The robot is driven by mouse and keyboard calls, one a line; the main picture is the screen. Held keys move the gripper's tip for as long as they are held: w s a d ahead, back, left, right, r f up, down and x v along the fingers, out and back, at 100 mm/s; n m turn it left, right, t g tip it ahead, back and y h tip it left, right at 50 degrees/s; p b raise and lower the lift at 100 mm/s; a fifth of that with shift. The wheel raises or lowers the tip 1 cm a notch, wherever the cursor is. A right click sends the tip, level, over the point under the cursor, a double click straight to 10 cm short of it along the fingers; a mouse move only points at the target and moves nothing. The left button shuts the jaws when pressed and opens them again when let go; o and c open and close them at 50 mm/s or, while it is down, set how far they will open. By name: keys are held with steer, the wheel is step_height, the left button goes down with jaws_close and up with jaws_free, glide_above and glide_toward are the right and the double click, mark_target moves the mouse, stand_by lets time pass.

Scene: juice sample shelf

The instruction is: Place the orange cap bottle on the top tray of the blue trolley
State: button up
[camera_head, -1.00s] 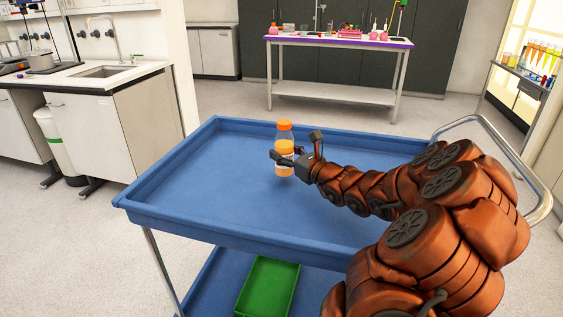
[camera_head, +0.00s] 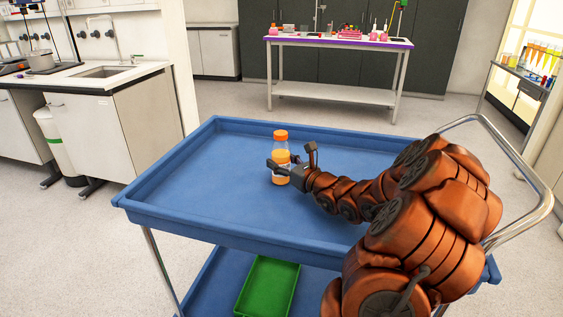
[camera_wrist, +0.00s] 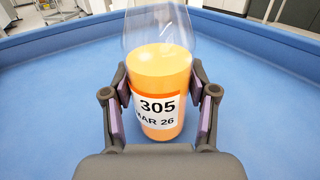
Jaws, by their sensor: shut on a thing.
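The orange cap bottle (camera_head: 281,160) is upright over the top tray (camera_head: 215,200) of the blue trolley, near the middle of the tray. It is clear, with orange juice and a white label. In the wrist view the bottle (camera_wrist: 158,85) shows its label "305" and stands between my two fingers; its cap is out of frame. My gripper (camera_head: 281,170) reaches in from the right and is shut on the bottle. The bottle's base looks at or very close to the tray floor; I cannot tell whether it touches.
The tray has a raised rim and is otherwise empty around the bottle. A green bin (camera_head: 268,287) sits on the lower shelf. A metal handle (camera_head: 535,180) is at the trolley's right end. A sink counter (camera_head: 95,78) stands to the left and a purple-edged table (camera_head: 338,42) behind.

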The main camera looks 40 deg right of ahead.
mark_target(287, 164)
steer(key=o, duration=1.4)
steer(key=shift+r, duration=0.15)
steer(key=shift+s, duration=3.75)
steer(key=shift+d, duration=0.1)
